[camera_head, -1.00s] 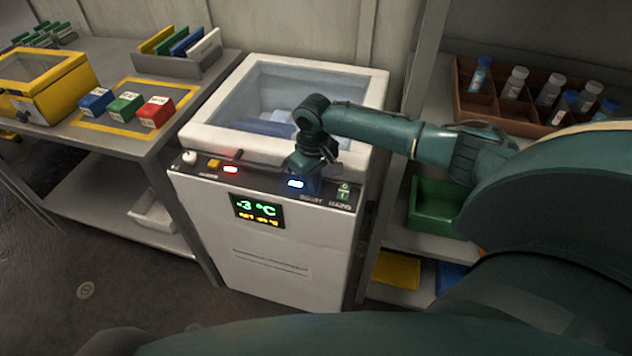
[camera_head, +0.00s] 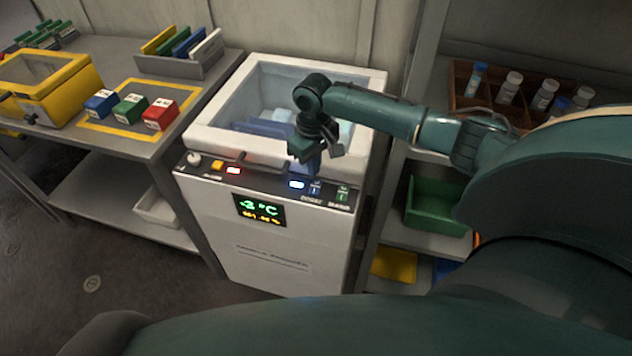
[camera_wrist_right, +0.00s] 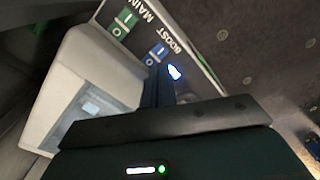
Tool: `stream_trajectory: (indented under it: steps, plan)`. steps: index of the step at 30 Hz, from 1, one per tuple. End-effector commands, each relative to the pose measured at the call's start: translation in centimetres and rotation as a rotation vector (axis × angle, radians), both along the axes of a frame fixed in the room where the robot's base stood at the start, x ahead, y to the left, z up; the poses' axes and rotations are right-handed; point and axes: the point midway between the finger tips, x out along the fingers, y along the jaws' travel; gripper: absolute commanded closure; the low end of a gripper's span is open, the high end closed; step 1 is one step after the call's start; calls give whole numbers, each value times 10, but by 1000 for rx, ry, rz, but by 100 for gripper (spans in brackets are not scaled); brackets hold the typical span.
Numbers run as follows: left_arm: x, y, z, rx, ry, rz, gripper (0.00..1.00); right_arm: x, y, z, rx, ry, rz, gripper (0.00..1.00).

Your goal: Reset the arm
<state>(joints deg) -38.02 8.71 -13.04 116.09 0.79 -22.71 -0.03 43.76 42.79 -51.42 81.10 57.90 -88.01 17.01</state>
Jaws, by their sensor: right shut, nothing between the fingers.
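My right gripper (camera_head: 312,167) is shut and empty. In the head view its fingers point down above the front control panel (camera_head: 262,182) of the white chest freezer, by the lit blue indicator (camera_head: 297,184). The blue BOOST switch (camera_head: 315,189) and the green MAINS switch (camera_head: 342,194) are just right of it. In the right wrist view the fingers (camera_wrist_right: 158,90) reach toward the panel, close to the BOOST switch (camera_wrist_right: 156,54); whether they touch it I cannot tell. My left gripper is not in view.
The open freezer (camera_head: 290,270) holds blue packs, and its display (camera_head: 259,211) reads about -3 °C. A table at left carries red, green and blue boxes and a yellow case (camera_head: 55,85). At right, a shelf holds a brown vial rack (camera_head: 470,100) and a green bin (camera_head: 438,205).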

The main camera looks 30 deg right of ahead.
Motion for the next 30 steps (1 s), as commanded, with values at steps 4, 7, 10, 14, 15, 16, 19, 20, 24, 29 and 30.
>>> stream_trajectory:
  steps: [4,7,10,14,15,16,19,20,24,29,30]
  plan:
    - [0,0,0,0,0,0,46,0,0,4,0,1,-1,100]
    - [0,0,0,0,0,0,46,0,0,4,0,1,-1,100]
    - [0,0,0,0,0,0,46,0,0,4,0,0,-1,100]
    - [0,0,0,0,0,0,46,0,0,3,0,0,0,100]
    - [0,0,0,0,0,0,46,0,0,3,0,0,0,100]
    - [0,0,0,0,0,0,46,0,0,3,0,0,0,100]
    - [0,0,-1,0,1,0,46,-3,9,-5,13,-11,16,100]
    - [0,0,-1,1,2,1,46,-5,15,-11,22,-17,27,100]
    - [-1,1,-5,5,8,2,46,-22,62,-53,101,-100,104,100]
    - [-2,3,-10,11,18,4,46,-55,128,-96,233,-269,172,100]
    - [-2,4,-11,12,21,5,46,-64,141,-103,262,-314,177,100]
